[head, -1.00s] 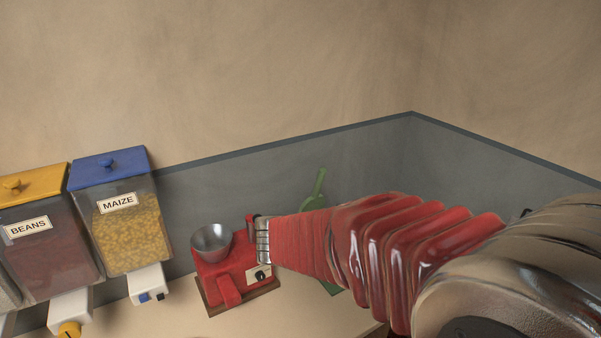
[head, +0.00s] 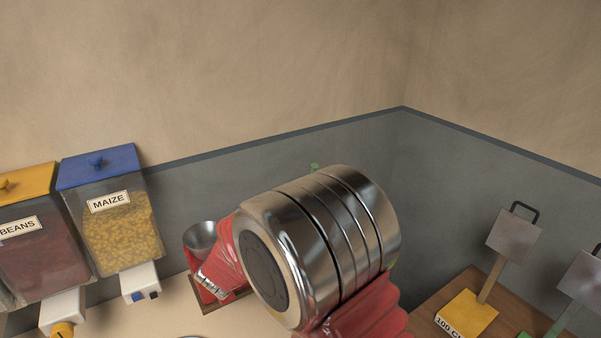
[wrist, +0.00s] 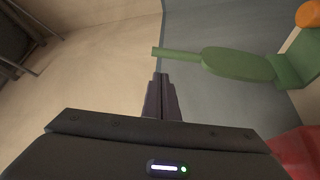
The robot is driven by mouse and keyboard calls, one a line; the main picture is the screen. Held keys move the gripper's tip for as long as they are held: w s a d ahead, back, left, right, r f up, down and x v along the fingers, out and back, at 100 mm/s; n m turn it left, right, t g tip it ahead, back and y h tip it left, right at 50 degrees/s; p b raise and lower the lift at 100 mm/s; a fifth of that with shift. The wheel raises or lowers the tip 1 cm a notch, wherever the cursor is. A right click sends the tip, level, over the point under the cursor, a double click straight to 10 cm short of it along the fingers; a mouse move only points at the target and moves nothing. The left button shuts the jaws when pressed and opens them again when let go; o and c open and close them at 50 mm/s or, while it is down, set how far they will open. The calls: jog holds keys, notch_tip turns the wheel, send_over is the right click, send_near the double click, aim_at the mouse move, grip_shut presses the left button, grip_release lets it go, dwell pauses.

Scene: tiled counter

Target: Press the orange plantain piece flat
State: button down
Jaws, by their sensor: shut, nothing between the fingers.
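The orange plantain piece (wrist: 309,13) shows at the top right corner of the wrist view, partly cut off by the frame. Close to it is a green press (wrist: 238,64) with a rounded paddle and a thin handle pointing left, joined to a further green part (wrist: 298,60). My gripper (wrist: 161,77) is shut and empty, below and left of the paddle in the picture and apart from it. In the head view only a green tip (head: 314,167) shows above my arm. My arm hides the plantain piece and my gripper there.
A red machine with a metal bowl (head: 202,236) stands on the counter, partly behind my arm. Bins of maize (head: 124,232) and beans (head: 38,257) stand left. At right, a yellow block (head: 467,314) with an upright plate stands on a wooden surface (head: 425,308).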

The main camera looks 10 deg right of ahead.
jog(key=shift+d, duration=0.1)
jog(key=x, duration=1)
